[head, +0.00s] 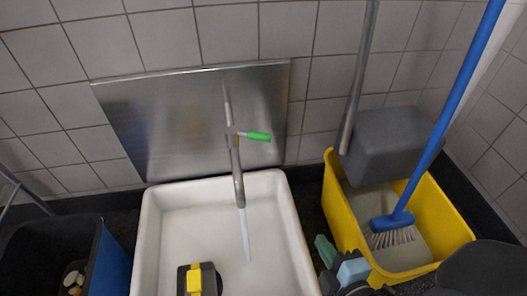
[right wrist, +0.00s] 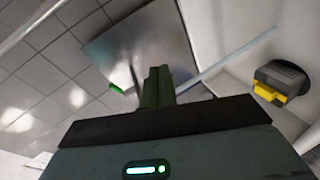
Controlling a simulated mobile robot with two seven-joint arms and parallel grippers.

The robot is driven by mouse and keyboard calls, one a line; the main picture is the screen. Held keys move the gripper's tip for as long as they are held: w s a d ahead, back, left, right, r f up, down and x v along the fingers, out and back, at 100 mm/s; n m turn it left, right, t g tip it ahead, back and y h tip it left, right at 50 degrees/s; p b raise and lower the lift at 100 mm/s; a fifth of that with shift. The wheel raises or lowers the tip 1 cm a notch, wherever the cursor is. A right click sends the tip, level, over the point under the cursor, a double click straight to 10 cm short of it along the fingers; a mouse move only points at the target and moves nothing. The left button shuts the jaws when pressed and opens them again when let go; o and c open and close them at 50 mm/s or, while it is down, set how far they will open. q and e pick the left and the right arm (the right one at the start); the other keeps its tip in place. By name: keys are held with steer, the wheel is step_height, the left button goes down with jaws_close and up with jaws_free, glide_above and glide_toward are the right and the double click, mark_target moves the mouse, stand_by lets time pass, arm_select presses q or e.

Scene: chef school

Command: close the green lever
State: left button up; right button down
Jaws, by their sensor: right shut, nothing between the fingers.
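The green lever (head: 258,136) sticks out to the right from the metal tap (head: 236,165) above the white sink (head: 152,238). A pale blue stream of water (head: 246,236) runs from the tap's spout into the sink. My right gripper (head: 325,248) is shut and empty, just right of the sink rim, lower in the picture than the lever and apart from it. In the right wrist view its shut fingers (right wrist: 157,82) show with the green lever (right wrist: 116,89) to their left. My left gripper is not in view.
A black and yellow object (head: 196,280) is in the sink. A yellow bucket (head: 438,209) with a blue-handled brush (head: 436,150) stands at the right. A dark bin (head: 45,240) stands at the left. A metal splash plate (head: 150,115) backs the tap.

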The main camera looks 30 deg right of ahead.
steer(key=w+a+r+n+t+y, duration=0.4)
steer(key=w+a+r+n+t, duration=0.15)
steer(key=w+r+n, duration=0.35)
steer(key=m+p, duration=0.1)
steer(key=p, duration=0.1)
glide_toward(254, 139)
steer(key=w+a, duration=0.3)
steer(key=shift+w+d+r+m+p, duration=0.2)
steer(key=shift+w+d+p, duration=0.1)
steer(key=shift+w+d, duration=0.35)
steer(key=shift+w+d+r+m+p, duration=0.15)
steer(key=shift+w+d+p, duration=0.1)
steer(key=shift+w+d, duration=0.4)
steer(key=shift+a, duration=0.1)
steer(key=shift+w, duration=0.1)
